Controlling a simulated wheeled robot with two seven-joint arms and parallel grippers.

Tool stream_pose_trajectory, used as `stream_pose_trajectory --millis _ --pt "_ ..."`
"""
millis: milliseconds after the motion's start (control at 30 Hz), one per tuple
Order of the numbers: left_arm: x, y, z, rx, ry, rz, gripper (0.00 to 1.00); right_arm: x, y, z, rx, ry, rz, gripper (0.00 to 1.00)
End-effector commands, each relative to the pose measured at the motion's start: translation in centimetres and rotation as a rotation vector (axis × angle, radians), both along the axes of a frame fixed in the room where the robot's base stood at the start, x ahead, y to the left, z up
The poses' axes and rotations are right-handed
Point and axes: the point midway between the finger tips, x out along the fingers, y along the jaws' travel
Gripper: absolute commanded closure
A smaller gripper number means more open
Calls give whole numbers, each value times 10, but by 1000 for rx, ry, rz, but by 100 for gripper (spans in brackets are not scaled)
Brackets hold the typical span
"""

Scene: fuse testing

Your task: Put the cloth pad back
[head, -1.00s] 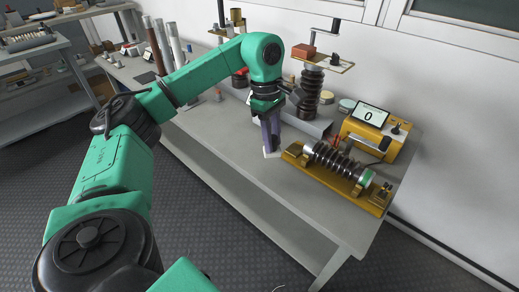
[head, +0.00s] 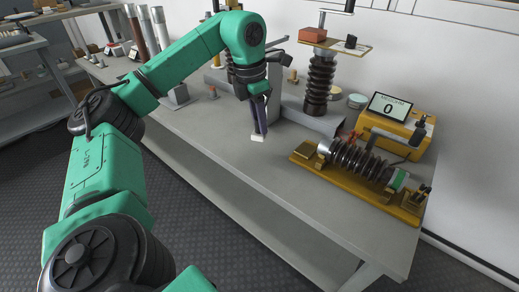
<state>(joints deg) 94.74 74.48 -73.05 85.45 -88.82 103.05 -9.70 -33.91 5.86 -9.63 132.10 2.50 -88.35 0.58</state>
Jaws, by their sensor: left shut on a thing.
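My left gripper (head: 258,128) points down over the grey table, left of the yellow test fixture. It is shut on a small white cloth pad (head: 258,138), which shows just below the fingertips. I cannot tell whether the pad touches the table top. My right gripper is not in view.
The yellow fixture (head: 309,151) holds a dark ribbed fuse (head: 352,158). Behind it stands a yellow meter box (head: 425,145) with a screen reading 0. A ribbed column (head: 320,80) carries a plate with a red block (head: 312,34). The table's front left (head: 215,131) is clear.

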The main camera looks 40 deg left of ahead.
Motion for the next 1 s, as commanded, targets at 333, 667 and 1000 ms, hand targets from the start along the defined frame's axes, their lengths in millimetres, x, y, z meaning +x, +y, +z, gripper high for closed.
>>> stream_pose_trajectory --millis 333,667,1000 --pt "0 0 -66 1 0 0 100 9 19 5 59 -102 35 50" --pt "0 0 -72 0 -2 -2 100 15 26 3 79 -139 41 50" --pt "0 0 -73 0 -2 -2 39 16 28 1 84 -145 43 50"
